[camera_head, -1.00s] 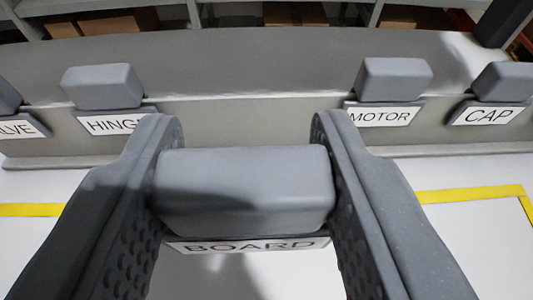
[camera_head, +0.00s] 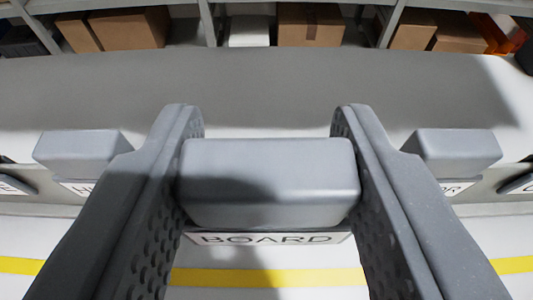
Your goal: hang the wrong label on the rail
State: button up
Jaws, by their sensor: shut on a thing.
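My gripper (camera_head: 268,185) is shut on the grey block of the BOARD label (camera_head: 270,178). Its white plate (camera_head: 268,239) reading BOARD hangs below the block, between the fingers. The rail (camera_head: 510,180) runs across behind the gripper, mostly hidden by the fingers and the held label. A label (camera_head: 82,153) hangs on it to the left, its plate mostly covered by the left finger. Another label (camera_head: 452,151) hangs to the right, with only the end of its word, "OR", showing. The held label lines up with the stretch between these two; whether it touches the rail I cannot tell.
Partly visible labels sit at the far left (camera_head: 15,187) and far right (camera_head: 520,185). Behind the rail is a broad grey surface (camera_head: 270,85), then shelves with cardboard boxes (camera_head: 310,25). A yellow line (camera_head: 265,277) crosses the white surface below.

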jog(key=shift+w, duration=1.85)
jog(key=shift+f+b, duration=0.95)
jog(key=shift+f, duration=1.1)
jog(key=o, duration=1)
jog(key=shift+o, duration=0.2)
jog(key=v, duration=1.3)
jog(key=shift+s+p, duration=0.35)
jog(key=shift+p, duration=0.1)
jog(key=shift+r, duration=0.1)
